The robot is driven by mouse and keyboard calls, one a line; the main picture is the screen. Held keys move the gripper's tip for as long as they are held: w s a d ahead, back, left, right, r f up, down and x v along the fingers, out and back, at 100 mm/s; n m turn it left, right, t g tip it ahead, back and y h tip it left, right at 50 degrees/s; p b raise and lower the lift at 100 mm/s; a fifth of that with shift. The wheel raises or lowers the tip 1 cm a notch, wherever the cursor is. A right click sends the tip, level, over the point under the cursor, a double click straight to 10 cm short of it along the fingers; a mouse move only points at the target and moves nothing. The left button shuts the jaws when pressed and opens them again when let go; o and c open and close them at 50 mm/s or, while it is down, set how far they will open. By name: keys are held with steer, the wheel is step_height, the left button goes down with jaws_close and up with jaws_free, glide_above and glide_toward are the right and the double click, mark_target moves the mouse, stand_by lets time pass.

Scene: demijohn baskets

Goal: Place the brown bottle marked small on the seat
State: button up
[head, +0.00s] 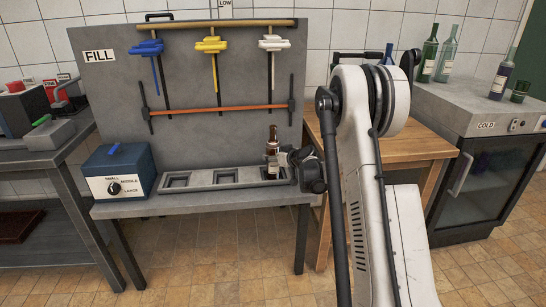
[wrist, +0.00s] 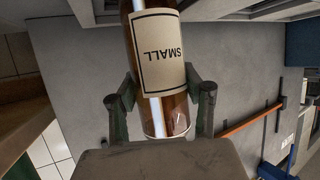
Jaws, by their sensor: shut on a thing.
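The brown bottle (head: 272,143) is upright in the head view, at the right end of the grey tray (head: 205,186) with three square seats. Its cream label reads SMALL, upside down, in the wrist view (wrist: 160,52). My gripper (head: 284,158) comes from the right and is shut on the bottle; its fingers flank it in the wrist view (wrist: 160,92). The bottle's base is over or in the right seat (head: 270,174); I cannot tell if it touches the seat floor. The left seat (head: 176,181) and middle seat (head: 226,177) are empty.
A blue box (head: 120,170) with a dial stands left of the tray. Behind it, a panel marked FILL carries blue (head: 147,48), yellow (head: 211,44) and white (head: 273,43) levers above an orange bar (head: 215,109). A wooden table (head: 420,146) and a cooler (head: 490,130) stand right.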

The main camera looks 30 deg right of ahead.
steer(key=o, duration=1.5)
steer(key=shift+s, duration=0.1)
steer(key=v, duration=1.2)
steer(key=shift+f, duration=0.1)
